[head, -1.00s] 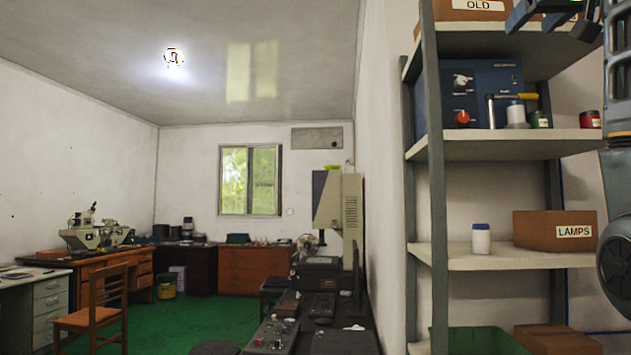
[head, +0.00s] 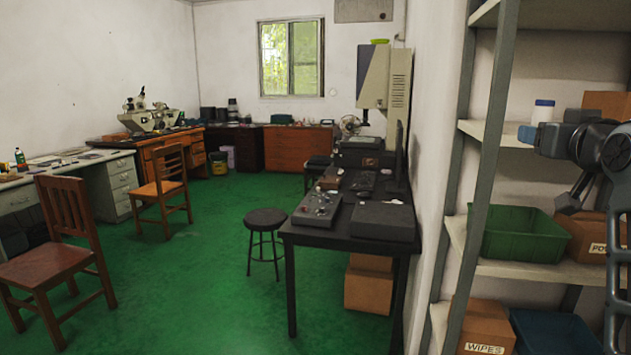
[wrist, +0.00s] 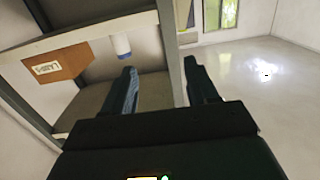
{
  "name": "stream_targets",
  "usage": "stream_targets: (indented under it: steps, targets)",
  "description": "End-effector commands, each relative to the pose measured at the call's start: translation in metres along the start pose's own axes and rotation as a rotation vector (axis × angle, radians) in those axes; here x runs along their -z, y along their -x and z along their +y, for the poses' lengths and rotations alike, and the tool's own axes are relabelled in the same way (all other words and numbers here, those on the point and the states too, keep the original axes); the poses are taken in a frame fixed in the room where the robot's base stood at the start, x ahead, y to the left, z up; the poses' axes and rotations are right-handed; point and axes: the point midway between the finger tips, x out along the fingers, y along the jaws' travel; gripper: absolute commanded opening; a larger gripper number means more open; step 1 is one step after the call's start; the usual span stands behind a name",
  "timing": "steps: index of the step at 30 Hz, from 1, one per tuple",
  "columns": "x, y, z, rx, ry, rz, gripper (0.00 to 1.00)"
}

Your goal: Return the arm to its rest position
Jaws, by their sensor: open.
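My gripper (head: 552,138) is at the right of the head view, in front of the shelf unit, with my arm folded behind it at the right edge. In the wrist view my gripper (wrist: 162,82) has its two dark fingers wide apart, with nothing between them. The wrist picture appears upside down. A white bottle with a blue cap (wrist: 123,46) shows beyond the left finger, apart from it. The same bottle (head: 543,111) stands on a shelf behind the gripper in the head view.
The grey shelf unit (head: 490,150) stands close on the right, holding a green bin (head: 517,238), a WIPES box (head: 482,330) and other boxes. A black table (head: 290,234) with equipment and a stool (head: 265,220) stand mid-room. Green floor (head: 200,290) is open between them and the chairs.

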Motion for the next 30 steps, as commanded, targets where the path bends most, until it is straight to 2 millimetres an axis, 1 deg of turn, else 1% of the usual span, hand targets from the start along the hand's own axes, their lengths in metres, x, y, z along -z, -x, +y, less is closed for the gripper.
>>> stream_targets:
  steps: [1, 2, 3, 5, 6, 8, 9, 11, 12, 14, 15, 17, 18, 20, 21, 23, 24, 26, 27, 29, 30]
  targets:
    - [-0.031, 0.004, -0.006, 0.006, -0.001, -0.016, 0.58]
    - [-0.045, 0.007, -0.009, 0.009, -0.001, -0.018, 0.58]
    - [-0.064, 0.012, -0.013, 0.012, -0.001, -0.023, 0.58]
    - [-0.092, 0.020, -0.019, 0.017, -0.001, -0.032, 0.58]
    - [-0.110, 0.027, -0.022, 0.021, -0.001, -0.035, 0.58]
    - [-0.136, 0.038, -0.028, 0.027, 0.000, -0.043, 0.58]
    - [-0.153, 0.046, -0.032, 0.031, 0.000, -0.048, 0.58]
    - [-0.178, 0.059, -0.037, 0.037, 0.001, -0.055, 0.58]
    - [-0.194, 0.069, -0.040, 0.041, 0.001, -0.059, 0.58]
    - [-0.216, 0.084, -0.045, 0.048, 0.002, -0.066, 0.58]
    - [-0.231, 0.095, -0.048, 0.052, 0.002, -0.071, 0.58]
    - [-0.252, 0.113, -0.052, 0.059, 0.003, -0.079, 0.58]
    - [-0.264, 0.125, -0.055, 0.063, 0.004, -0.082, 0.58]
    - [-0.283, 0.144, -0.059, 0.071, 0.006, -0.090, 0.58]
    - [-0.295, 0.157, -0.061, 0.076, 0.007, -0.095, 0.58]
    - [-0.311, 0.177, -0.064, 0.083, 0.009, -0.103, 0.58]
    - [-0.320, 0.191, -0.066, 0.088, 0.010, -0.107, 0.58]
    - [-0.334, 0.212, -0.068, 0.096, 0.012, -0.113, 0.58]
    - [-0.343, 0.227, -0.070, 0.101, 0.014, -0.119, 0.58]
    - [-0.353, 0.249, -0.071, 0.109, 0.016, -0.125, 0.58]
    - [-0.360, 0.264, -0.072, 0.114, 0.017, -0.129, 0.58]
